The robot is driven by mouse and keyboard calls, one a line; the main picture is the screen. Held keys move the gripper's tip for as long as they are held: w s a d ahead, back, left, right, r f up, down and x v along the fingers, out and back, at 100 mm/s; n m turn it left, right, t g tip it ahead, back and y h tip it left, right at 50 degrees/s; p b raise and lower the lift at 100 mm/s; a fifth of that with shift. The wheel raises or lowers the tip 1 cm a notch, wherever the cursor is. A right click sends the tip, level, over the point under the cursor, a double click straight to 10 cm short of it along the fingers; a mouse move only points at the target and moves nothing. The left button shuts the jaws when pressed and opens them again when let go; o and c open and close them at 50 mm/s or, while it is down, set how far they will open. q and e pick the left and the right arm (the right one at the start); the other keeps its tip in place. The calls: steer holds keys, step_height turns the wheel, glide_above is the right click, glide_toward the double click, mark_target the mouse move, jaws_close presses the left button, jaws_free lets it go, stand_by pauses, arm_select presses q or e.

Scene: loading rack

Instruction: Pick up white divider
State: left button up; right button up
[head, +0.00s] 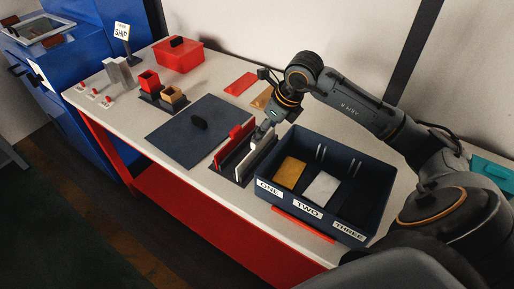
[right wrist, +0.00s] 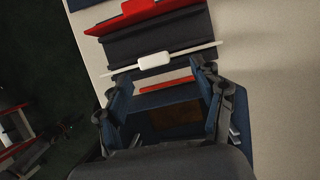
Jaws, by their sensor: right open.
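The white divider (head: 247,161) stands upright in the dark rack (head: 222,168), beside a red divider (head: 233,141). In the right wrist view the white divider (right wrist: 206,47) is seen from above as a thin edge with a white grip tab (right wrist: 154,61). My right gripper (head: 264,130) is above the rack, at the back end of the white divider in the head view. My left gripper is not in view.
A dark crate (head: 307,208) labelled ONE, TWO, THREE stands right of the rack, with a yellow and a pale item inside. A dark mat (head: 187,139) with a black knob lies left. A red lidded box (head: 178,58) stands at the back.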

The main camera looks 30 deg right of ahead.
mark_target(257, 149)
steer(key=shift+w+a+f+p, duration=0.2)
steer(key=shift+a+f+p, duration=0.55)
steer(key=shift+f, duration=0.2)
steer(key=shift+x, duration=1.15)
steer(key=shift+w+d+f, duration=0.15)
steer(key=shift+d+f, duration=0.05)
steer(key=shift+d, duration=0.05)
steer(key=c, duration=1.3)
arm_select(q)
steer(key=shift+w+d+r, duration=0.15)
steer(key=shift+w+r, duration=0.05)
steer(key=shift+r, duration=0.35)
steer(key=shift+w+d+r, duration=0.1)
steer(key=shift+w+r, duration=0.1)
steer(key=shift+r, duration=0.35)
arm_select(e)
jaws_close()
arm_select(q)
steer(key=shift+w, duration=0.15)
arm_select(e)
steer(key=shift+r, duration=0.1)
